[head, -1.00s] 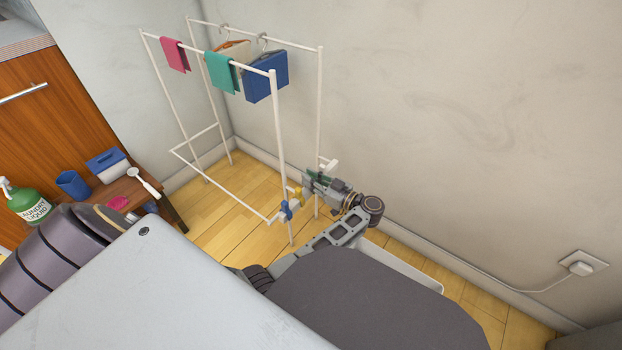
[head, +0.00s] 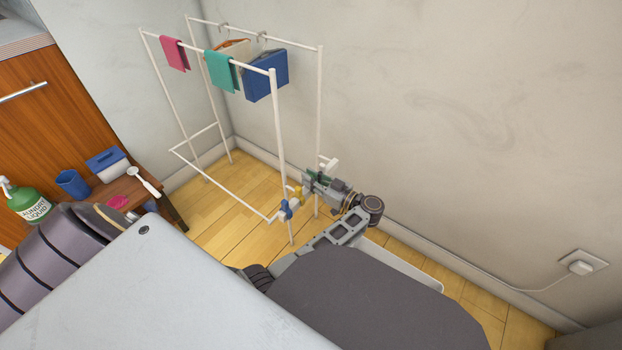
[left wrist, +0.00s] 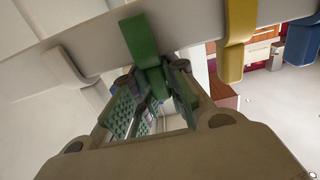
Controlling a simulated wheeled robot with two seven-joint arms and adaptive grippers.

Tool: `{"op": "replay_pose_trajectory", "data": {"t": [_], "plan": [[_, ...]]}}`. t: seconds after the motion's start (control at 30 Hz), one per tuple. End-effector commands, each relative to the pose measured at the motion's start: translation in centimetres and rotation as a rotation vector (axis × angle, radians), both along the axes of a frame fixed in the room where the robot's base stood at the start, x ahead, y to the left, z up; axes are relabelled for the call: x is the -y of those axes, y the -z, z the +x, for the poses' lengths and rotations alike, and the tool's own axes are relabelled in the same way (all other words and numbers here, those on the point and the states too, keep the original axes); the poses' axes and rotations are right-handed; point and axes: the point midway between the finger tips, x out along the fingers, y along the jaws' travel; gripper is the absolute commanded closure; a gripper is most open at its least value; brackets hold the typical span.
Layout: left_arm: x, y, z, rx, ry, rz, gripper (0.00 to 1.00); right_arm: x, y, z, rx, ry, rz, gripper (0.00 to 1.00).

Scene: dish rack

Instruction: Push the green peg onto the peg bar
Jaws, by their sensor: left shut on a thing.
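My left gripper (head: 313,181) is at the near end of the drying rack, shut on the green peg (left wrist: 146,48). In the left wrist view, the gripper (left wrist: 155,82) has its textured pads on either side of the peg's lower part. The peg's upper part overlaps the white peg bar (left wrist: 188,24); I cannot tell how far it is seated. A yellow peg (left wrist: 235,42) and a blue peg (left wrist: 302,38) are on the bar to its right, and a white peg (left wrist: 76,72) is to its left. My right gripper is not in view.
The white drying rack (head: 279,120) holds a pink cloth (head: 174,54), a teal cloth (head: 221,71) and a blue item (head: 266,78). The wall is close behind the gripper. A low wooden table (head: 172,208) with laundry things stands at the left.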

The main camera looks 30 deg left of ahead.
Motion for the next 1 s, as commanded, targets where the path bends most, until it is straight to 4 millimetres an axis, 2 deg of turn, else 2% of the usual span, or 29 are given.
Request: {"op": "replay_pose_trajectory", "data": {"t": [0.07,0.1,0.27,0.73,1.0], "plan": [[0.0,0.1,0.0,0.0,0.0,-0.001,1.0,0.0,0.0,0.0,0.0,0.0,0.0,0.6],[0.0,0.1,0.0,0.0,0.0,-0.001,0.81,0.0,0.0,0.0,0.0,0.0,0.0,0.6],[0.0,0.1,0.0,-0.001,0.0,0.0,0.61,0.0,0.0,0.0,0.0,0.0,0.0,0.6],[0.0,-0.3,0.0,0.0,0.0,0.001,0.61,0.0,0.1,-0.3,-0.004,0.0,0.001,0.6],[0.0,-2.4,0.0,0.001,0.001,0.002,0.61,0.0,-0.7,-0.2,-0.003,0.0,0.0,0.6]]}}
